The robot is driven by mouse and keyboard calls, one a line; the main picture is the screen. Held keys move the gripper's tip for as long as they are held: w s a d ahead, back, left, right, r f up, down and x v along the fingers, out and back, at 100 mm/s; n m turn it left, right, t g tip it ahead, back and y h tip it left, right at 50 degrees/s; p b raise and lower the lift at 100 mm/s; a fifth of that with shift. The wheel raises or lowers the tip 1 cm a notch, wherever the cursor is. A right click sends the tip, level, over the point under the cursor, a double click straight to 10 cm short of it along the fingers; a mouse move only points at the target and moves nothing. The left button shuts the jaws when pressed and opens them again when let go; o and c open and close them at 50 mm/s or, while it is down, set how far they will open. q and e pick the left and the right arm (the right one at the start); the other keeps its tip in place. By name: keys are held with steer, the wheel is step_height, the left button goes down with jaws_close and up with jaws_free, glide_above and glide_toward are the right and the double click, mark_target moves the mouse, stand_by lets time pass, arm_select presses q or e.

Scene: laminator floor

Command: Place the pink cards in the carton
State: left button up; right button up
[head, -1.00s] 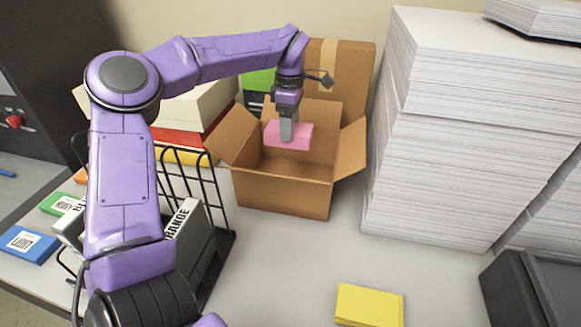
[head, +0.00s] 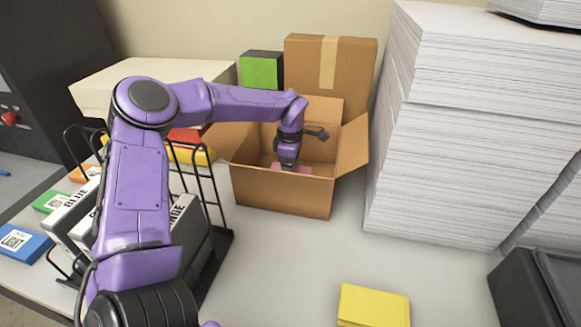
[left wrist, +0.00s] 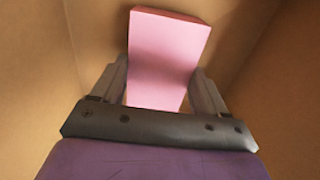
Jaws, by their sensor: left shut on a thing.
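The pink cards (head: 296,168) are a pink block low inside the open brown carton (head: 283,192), mostly hidden by my gripper and the carton's front wall. My left gripper (head: 284,166) reaches down into the carton and is shut on the pink cards. In the left wrist view the pink cards (left wrist: 165,55) sit between the two grey fingers (left wrist: 164,88), with brown carton walls around them. I cannot tell whether the cards touch the carton's floor. My right gripper is not in view.
A tall paper stack (head: 470,130) stands right of the carton. A black wire rack (head: 218,235) holds grey boxes at the left. A yellow pack (head: 374,306) lies in front. A taped brown box (head: 352,75) and a green box (head: 262,70) stand behind. The table between is clear.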

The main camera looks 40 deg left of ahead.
arm_select(q)
steer(key=o, duration=1.4)
steer(key=shift+f, duration=0.1)
steer(key=shift+c, duration=0.2)
step_height(320, 180, up, 12)
steer(key=shift+b, duration=0.45)
steer(key=shift+s, duration=0.1)
step_height(320, 180, down, 12)
steer(key=shift+r+p, duration=0.2)
steer(key=shift+p, duration=0.3)
step_height(320, 180, up, 6)
steer(key=shift+b, duration=0.5)
